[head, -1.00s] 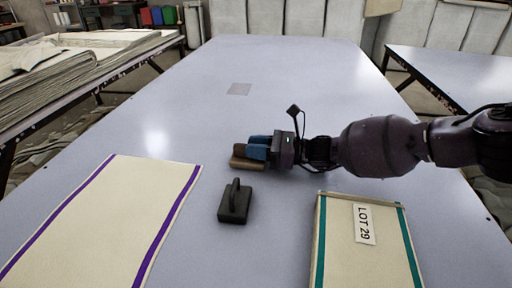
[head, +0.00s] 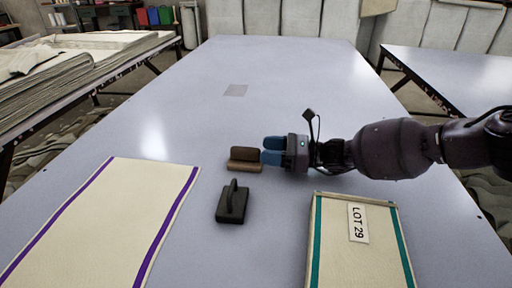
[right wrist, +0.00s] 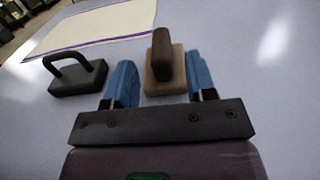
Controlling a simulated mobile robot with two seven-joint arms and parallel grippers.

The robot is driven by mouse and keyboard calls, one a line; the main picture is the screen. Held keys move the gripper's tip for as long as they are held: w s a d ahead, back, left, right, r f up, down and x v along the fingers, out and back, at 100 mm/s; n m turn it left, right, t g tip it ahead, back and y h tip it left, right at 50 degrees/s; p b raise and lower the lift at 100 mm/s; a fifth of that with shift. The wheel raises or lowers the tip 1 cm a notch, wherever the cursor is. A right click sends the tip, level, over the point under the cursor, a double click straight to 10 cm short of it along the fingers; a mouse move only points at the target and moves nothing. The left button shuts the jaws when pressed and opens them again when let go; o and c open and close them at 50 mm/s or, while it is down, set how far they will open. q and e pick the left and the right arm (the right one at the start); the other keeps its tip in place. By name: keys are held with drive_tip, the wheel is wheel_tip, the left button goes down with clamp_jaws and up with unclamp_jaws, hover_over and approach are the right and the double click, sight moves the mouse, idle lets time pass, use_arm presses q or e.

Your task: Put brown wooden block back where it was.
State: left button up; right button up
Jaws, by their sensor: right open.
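The brown wooden block (head: 244,160) lies on the grey-blue table, a flat base with a raised grip bar along its top. My right gripper (head: 272,151) is just to the right of it, with its blue fingers open and pointing at it. The block appears to be clear of the fingers. My left gripper is in neither current view.
A dark block with a handle (head: 232,205) stands just in front of the brown block. A cream cloth with purple stripes (head: 105,225) lies at left. A folded cloth labelled LOT 29 (head: 335,245) lies at front right. A faint grey square (head: 236,90) marks the otherwise clear far table.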

drive_tip(key=d, duration=0.3)
drive_tip(key=s+d, duration=0.1)
drive_tip(key=d, duration=0.2)
drive_tip(key=shift+s+r+p, duration=0.1)
drive_tip(key=shift+r+p, duration=0.05)
drive_tip(key=shift+p, duration=0.25)
use_arm(q)
drive_tip(key=shift+s+d+f+g, duration=0.1)
drive_tip(key=shift+d+g, duration=0.05)
drive_tip(key=shift+g, duration=0.15)
use_arm(e)
drive_tip(key=shift+s+d, duration=0.2)
drive_tip(key=shift+d, duration=0.5)
drive_tip(key=shift+f, duration=0.2)
